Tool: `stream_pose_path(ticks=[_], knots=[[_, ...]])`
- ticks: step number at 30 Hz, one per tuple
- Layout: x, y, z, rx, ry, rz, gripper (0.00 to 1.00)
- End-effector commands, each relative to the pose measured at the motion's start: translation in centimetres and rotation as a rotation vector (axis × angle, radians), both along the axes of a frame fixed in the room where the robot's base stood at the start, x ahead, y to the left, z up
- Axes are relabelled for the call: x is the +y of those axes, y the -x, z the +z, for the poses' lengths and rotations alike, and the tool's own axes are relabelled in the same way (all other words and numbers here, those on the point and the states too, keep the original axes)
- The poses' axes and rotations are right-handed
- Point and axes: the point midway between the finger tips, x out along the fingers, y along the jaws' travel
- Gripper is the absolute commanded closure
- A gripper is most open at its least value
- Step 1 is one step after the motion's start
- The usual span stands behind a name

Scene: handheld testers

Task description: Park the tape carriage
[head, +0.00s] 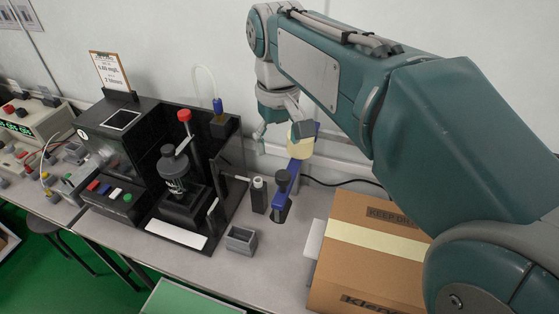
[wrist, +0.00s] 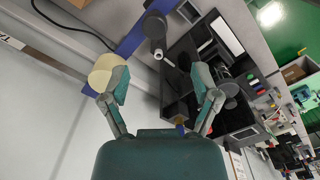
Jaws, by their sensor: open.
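A blue bar (head: 294,172) stands at the back of the bench, with a cream roll (head: 301,146) near its far end and a black knob (head: 282,180) near its front end. This looks like the tape unit; I cannot tell which part is the carriage. My gripper (head: 281,130) is open above the bench, beside the roll. In the wrist view my gripper (wrist: 161,88) has its fingers spread with nothing held between them. The left finger overlaps the cream roll (wrist: 104,72); I cannot tell whether they touch. The blue bar (wrist: 131,40) runs beyond it.
A black tester housing (head: 150,135) with a red-tipped lever (head: 184,116) stands left of the blue bar. A small bottle (head: 258,194) and a grey open box (head: 241,239) are in front. A cardboard box (head: 368,262) occupies the right.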

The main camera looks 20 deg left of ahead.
Motion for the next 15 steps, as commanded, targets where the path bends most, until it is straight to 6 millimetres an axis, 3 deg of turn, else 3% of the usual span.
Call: stream_pose_path(ticks=[6,15], knots=[[0.0,0.0,2.8,0.001,-0.001,0.000,0.21],[0.0,0.0,3.3,0.001,0.001,0.000,0.21]])
